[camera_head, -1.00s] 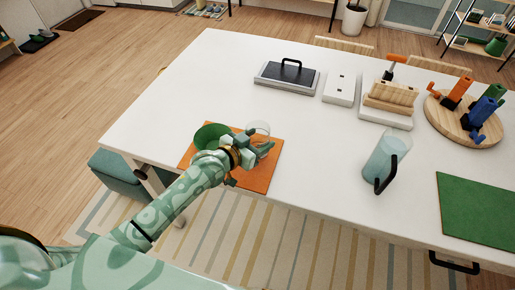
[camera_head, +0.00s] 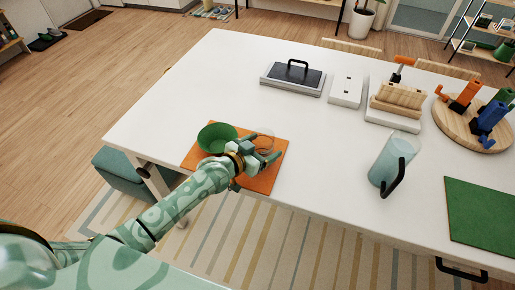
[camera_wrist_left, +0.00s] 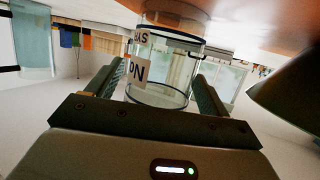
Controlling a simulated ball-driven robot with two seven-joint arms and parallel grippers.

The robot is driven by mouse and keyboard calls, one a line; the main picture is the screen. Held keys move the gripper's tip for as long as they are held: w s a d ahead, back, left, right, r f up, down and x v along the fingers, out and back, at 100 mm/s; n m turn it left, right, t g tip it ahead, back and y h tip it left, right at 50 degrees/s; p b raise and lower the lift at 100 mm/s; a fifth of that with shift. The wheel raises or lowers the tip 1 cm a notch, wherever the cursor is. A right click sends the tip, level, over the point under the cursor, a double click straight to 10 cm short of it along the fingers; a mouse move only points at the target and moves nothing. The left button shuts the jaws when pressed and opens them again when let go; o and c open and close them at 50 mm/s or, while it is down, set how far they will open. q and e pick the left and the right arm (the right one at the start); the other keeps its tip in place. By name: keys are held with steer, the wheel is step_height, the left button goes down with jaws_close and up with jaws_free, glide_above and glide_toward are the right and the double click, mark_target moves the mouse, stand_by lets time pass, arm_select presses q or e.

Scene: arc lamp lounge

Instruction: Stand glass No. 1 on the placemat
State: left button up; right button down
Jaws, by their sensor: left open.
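The clear glass (camera_head: 266,137) stands upright on the orange placemat (camera_head: 262,184), near its far right part. My left gripper (camera_head: 270,158) is low over the mat at the glass and partly covers it in the head view. In the left wrist view, which looks upside down, the glass (camera_wrist_left: 160,90) stands between the two open fingers (camera_wrist_left: 160,95). Its label shows "No", but the number cannot be read. I cannot tell whether the fingers touch the glass. My right gripper is not in view.
A green bowl (camera_head: 217,138) sits on the mat left of the glass, close to my wrist. A pitcher (camera_head: 391,160) with a black handle and a green mat (camera_head: 482,212) are to the right. The white table (camera_head: 325,150) is clear between mat and pitcher.

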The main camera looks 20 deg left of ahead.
arm_select(q)
steer(key=p+v, duration=0.2)
steer(key=v, duration=1)
steer(key=shift+r, duration=0.2)
